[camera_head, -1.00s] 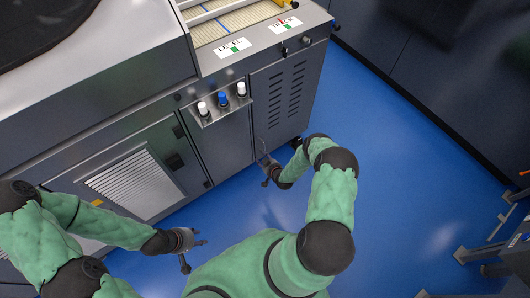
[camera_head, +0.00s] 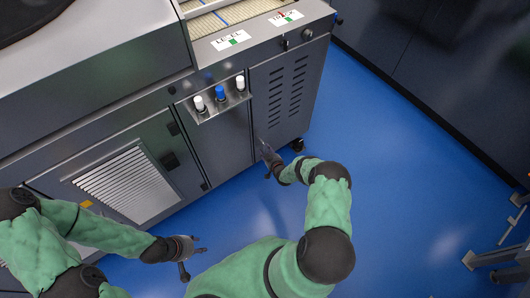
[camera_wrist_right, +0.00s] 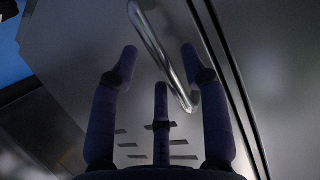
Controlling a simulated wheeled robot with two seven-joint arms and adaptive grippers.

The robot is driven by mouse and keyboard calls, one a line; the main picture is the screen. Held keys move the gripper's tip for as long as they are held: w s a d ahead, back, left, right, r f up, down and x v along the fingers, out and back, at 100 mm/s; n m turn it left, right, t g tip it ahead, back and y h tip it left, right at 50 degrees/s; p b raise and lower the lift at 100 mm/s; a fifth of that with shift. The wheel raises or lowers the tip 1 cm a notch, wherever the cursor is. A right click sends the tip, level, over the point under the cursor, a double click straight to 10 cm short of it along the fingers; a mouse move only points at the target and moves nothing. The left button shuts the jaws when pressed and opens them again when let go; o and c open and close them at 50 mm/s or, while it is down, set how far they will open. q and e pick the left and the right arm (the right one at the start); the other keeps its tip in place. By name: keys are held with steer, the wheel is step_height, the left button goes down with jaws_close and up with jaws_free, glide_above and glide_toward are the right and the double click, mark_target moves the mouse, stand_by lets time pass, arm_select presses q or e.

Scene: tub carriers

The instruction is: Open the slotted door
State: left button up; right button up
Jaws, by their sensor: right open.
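The slotted door (camera_head: 287,92) is the dark grey panel with rows of slots at the right end of the machine, and it looks shut. It also shows in the right wrist view (camera_wrist_right: 70,60), with a few slots low in the picture. Its bar handle (camera_wrist_right: 160,50) runs slantwise there, near a panel seam. My right gripper (camera_head: 266,158) is at the door's lower left edge. In the wrist view its open fingers (camera_wrist_right: 157,62) are on either side of the handle; contact is not clear. My left gripper (camera_head: 192,250) is away from the machine, over the floor, its jaws too small to judge.
A shelf (camera_head: 222,103) with white and blue capped bottles sticks out left of the slotted door. A louvred panel (camera_head: 130,185) is further left. Blue floor (camera_head: 400,180) is clear to the right. A metal frame (camera_head: 497,255) stands at the lower right.

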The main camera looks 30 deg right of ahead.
steer(key=shift+b+x, duration=0.35)
steer(key=shift+x, duration=0.7)
jaws_close()
